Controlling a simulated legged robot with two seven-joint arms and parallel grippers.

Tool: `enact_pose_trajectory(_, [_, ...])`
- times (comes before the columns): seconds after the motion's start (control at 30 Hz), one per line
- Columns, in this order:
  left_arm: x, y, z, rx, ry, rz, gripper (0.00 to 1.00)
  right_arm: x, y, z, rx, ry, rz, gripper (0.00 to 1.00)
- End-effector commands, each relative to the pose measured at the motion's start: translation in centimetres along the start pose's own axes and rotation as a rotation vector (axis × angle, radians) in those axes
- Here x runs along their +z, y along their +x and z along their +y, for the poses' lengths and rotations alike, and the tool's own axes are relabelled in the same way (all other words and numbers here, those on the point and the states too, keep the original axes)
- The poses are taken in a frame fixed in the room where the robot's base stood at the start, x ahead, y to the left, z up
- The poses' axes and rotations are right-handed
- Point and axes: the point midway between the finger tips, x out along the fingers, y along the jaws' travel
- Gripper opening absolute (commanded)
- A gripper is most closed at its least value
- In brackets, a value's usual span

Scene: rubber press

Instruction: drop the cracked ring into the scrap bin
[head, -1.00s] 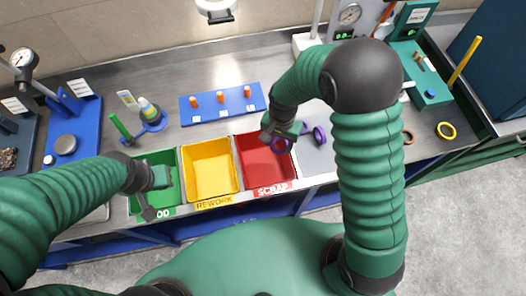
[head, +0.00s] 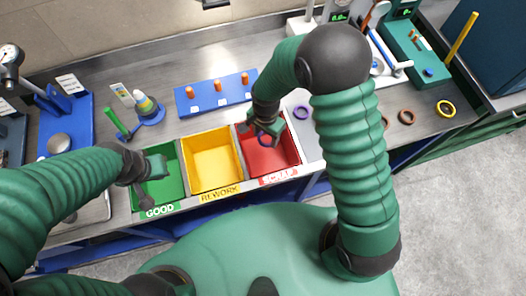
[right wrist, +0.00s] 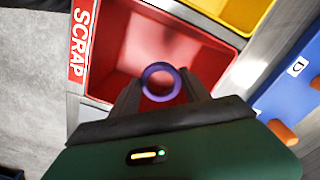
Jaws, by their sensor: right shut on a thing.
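A purple ring (head: 264,139) is held in my right gripper (head: 262,132) above the red scrap bin (head: 284,172). In the right wrist view the ring (right wrist: 146,84) sits between the tips of the two dark fingers (right wrist: 160,92), with the open red bin (right wrist: 103,78) behind it. The bin's SCRAP label shows at its side. No crack can be made out at this size. My left gripper (head: 152,172) hangs over the green GOOD bin (head: 172,191); its fingers are too unclear to tell their opening.
The yellow REWORK bin (head: 211,160) stands left of the red one. Another purple ring (head: 301,112) lies on a grey surface to the right. A blue peg board (head: 213,96) is behind the bins.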

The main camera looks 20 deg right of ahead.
Motion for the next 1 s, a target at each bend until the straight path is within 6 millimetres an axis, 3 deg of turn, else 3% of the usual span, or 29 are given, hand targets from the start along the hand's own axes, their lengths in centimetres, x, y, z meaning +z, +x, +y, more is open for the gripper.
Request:
enact_pose_trajectory(0.03, [0.0, 0.0, 0.0, 0.0, 0.0, 0.0, 0.0, -0.2, 0.0, 0.1, -0.001, 0.002, -0.002, 0.58])
enact_pose_trajectory(0.2, [0.0, 0.0, 0.0, 0.0, 0.0, 0.0, 0.0, -0.7, 0.1, 0.4, -0.002, 0.005, -0.006, 0.8])
enact_pose_trajectory(0.57, [0.0, 0.0, 0.0, 0.0, 0.001, 0.0, 0.0, -0.3, -0.5, 0.1, -0.001, 0.003, -0.001, 0.8])
enact_pose_trajectory(0.77, [0.1, 0.4, 0.0, 0.0, 0.001, 0.0, 0.0, -0.5, -4.6, 0.1, -0.006, 0.003, 0.001, 0.8])
enact_pose_trajectory(1.0, [0.2, 0.8, 0.0, 0.0, 0.0, 0.0, 0.0, -1.4, -11.6, 0.6, -0.009, 0.007, -0.006, 0.8])
